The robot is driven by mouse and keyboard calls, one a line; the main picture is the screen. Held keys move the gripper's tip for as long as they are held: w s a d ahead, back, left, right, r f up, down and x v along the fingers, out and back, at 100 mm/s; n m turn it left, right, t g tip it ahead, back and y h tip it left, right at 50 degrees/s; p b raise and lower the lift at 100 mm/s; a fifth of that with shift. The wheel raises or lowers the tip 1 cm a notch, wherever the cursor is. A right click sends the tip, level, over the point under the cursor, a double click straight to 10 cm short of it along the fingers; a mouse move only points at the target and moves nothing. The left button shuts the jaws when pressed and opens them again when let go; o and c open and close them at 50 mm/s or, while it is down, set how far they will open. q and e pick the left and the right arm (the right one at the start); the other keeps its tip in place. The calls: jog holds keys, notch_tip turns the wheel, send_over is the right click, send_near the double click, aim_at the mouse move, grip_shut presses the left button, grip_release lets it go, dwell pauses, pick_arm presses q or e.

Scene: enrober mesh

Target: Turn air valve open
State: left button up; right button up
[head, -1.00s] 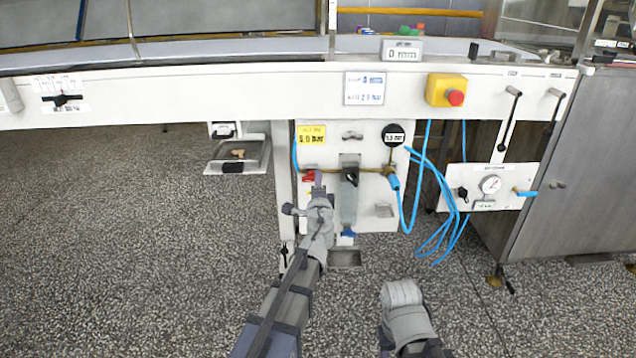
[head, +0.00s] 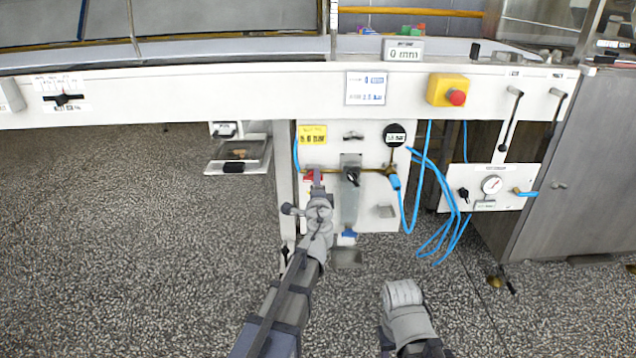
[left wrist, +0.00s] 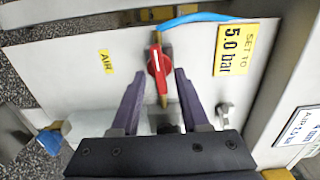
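The air valve has a red handle (left wrist: 153,62) on a brass pipe, with a blue hose at one end. It is on a white panel (left wrist: 75,78) beside a yellow AIR label (left wrist: 106,62). In the head view the red handle (head: 308,176) is partly hidden by my left gripper (head: 318,180). In the left wrist view my left gripper (left wrist: 159,72) is open, with one finger on each side of the handle and gaps between. The handle lies roughly along the finger direction, slightly tilted. My right arm shows at the bottom of the head view, but its gripper is not visible.
A yellow 5.0 bar label (head: 312,135) is above the valve. To its right are a clear bowl (head: 349,205), a round gauge (head: 394,135) and looping blue hoses (head: 440,225). A yellow box with a red button (head: 447,90) is on the beam above. Speckled floor is open at left.

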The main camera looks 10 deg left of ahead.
pick_arm(q)
jog(key=shift+d, duration=0.1)
jog(key=v, duration=0.7)
jog(key=shift+s, duration=0.4)
